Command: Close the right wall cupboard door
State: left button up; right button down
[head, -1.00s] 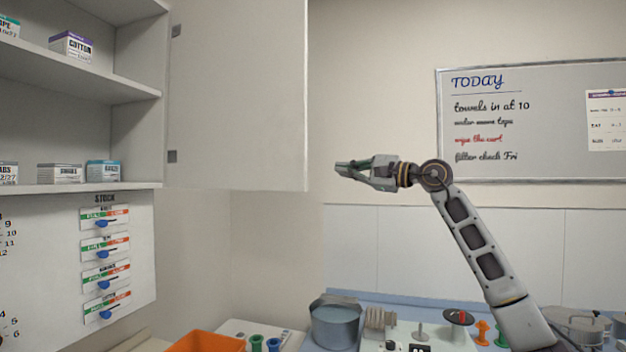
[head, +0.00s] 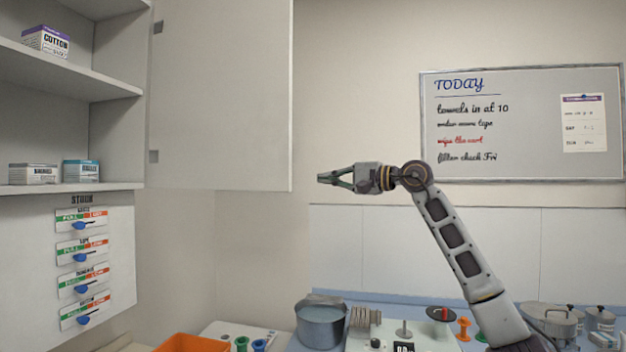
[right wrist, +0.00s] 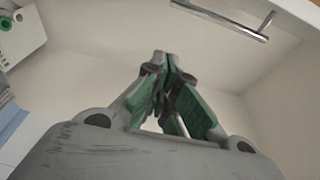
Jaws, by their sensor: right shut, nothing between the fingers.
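The right wall cupboard door (head: 222,95) stands open in the head view, swung out from the right side of the cupboard (head: 70,85). Two dark hinges show along its left edge. My right gripper (head: 322,179) is to the right of the door's free edge, near its bottom corner, and points left. A gap shows between them in the picture. Its fingers are shut and empty, and they meet at the tips in the right wrist view (right wrist: 163,62). A metal bar handle (right wrist: 222,17) shows at the top of the right wrist view, apart from the fingers. My left gripper is not in view.
Boxes (head: 45,41) stand on the cupboard shelves. Below is a stock board (head: 112,225) with sliders. The counter holds an orange bin (head: 190,343), a metal pot (head: 320,322) and several small items. A whiteboard (head: 520,120) hangs on the back wall. The air around the gripper is clear.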

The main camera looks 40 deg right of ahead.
jog(key=w+a+p, duration=0.4)
jog(key=w+a, duration=0.2)
jog(key=a, duration=0.1)
dwell(1.1)
jog(key=shift+a, duration=0.1)
dwell(0.4)
